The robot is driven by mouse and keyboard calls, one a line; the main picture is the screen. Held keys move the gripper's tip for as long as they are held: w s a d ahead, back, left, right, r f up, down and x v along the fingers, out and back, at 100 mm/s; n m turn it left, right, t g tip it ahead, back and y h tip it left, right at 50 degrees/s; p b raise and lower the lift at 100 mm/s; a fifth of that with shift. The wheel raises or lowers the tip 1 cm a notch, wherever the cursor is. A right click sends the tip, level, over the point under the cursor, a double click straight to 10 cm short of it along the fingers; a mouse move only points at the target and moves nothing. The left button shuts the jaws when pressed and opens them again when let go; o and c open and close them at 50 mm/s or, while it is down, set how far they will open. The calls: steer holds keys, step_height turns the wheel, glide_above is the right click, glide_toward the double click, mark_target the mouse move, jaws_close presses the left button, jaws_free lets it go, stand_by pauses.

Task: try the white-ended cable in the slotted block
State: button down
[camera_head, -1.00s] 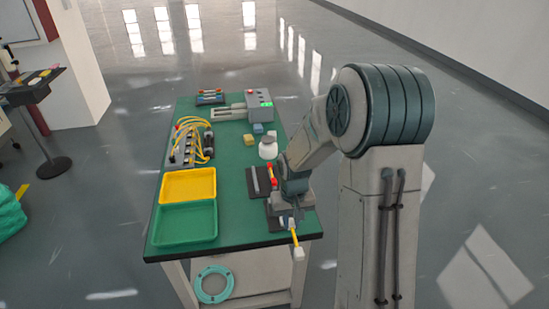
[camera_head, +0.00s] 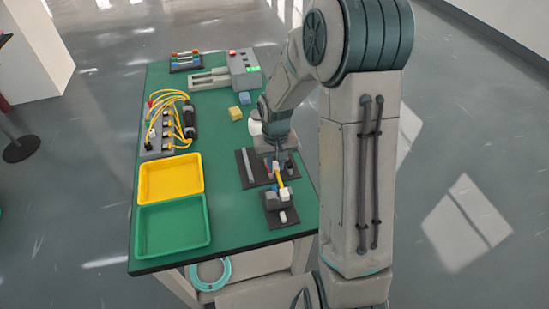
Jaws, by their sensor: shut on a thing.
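My gripper (camera_head: 275,164) points down over the right front part of the green table, shut on a short yellow cable (camera_head: 281,180) with a white end (camera_head: 285,193). The cable slants down toward the front, and its white end is at or just above the grey slotted block (camera_head: 272,200). I cannot tell whether the end is in the slot or only over it. The block is on a dark base plate (camera_head: 271,219) near the front edge. The fingertips are small and partly hidden by my wrist.
A dark plate with a light grey bar (camera_head: 248,166) lies left of my gripper. A yellow tray (camera_head: 142,180) and a green tray (camera_head: 141,231) stand at left. Yellow cables (camera_head: 174,97) on a grey connector block lie behind them.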

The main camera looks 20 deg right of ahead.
steer(key=shift+f+b, duration=2.5)
steer(key=shift+f, duration=1)
steer(key=shift+f+b, duration=0.35)
steer(key=shift+b, duration=0.05)
steer(key=c, duration=1.2)
jaws_free()
steer(key=shift+r, duration=0.15)
step_height(320, 180, up, 14)
steer(key=shift+f, duration=0.2)
steer(key=s+r+t, duration=0.1)
steer(key=s+r, duration=0.1)
steer(key=s, duration=0.7)
steer(key=s+r+t, duration=0.2)
steer(key=s+r, duration=0.1)
steer(key=s, duration=0.6)
steer(key=shift+s+r, duration=0.25)
steer(key=shift+r, duration=0.05)
